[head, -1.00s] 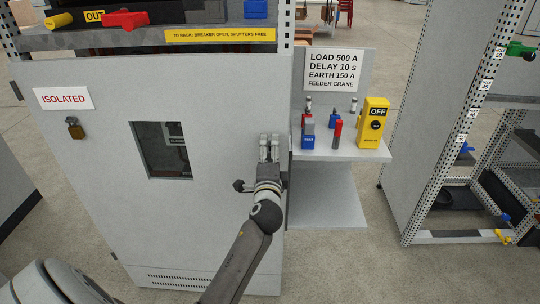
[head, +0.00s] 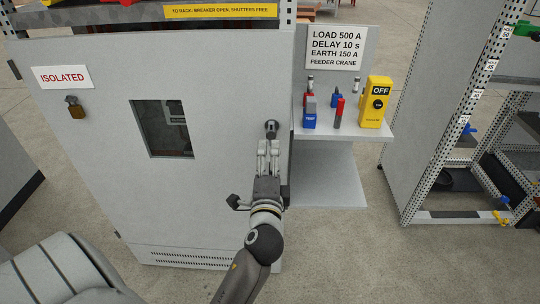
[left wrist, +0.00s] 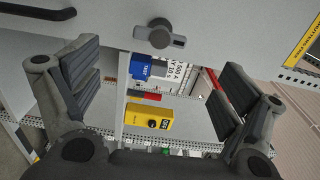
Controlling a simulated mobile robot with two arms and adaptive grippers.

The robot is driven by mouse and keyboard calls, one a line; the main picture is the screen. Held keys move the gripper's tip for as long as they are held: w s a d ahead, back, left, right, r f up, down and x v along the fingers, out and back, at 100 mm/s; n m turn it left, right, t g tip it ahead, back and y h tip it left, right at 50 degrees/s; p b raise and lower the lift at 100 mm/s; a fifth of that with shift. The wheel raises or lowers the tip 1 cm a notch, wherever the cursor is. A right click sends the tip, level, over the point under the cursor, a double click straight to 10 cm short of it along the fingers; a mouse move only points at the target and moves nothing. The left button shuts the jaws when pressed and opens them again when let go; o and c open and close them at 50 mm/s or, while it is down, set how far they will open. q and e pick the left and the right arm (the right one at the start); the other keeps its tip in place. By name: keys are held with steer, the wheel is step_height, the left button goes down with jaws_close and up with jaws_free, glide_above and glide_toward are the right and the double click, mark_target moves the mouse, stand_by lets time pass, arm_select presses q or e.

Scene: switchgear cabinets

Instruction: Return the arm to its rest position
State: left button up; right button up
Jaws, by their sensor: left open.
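My left gripper (head: 268,150) is in front of the grey cabinet door (head: 215,80), just below a dark round door knob (head: 271,128). In the left wrist view the two fingers of my left gripper (left wrist: 158,95) are wide apart with nothing between them. The knob with its lever (left wrist: 160,35) shows there beyond the fingers, apart from them. My left arm reaches up from the bottom of the head view. My right gripper is not in view.
A side shelf (head: 345,133) right of the door holds a yellow OFF box (head: 376,103), a blue block (head: 309,115) and a red-topped item (head: 339,112). A padlock (head: 75,107) hangs under the ISOLATED sign (head: 62,77). An open rack (head: 465,110) stands at the right.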

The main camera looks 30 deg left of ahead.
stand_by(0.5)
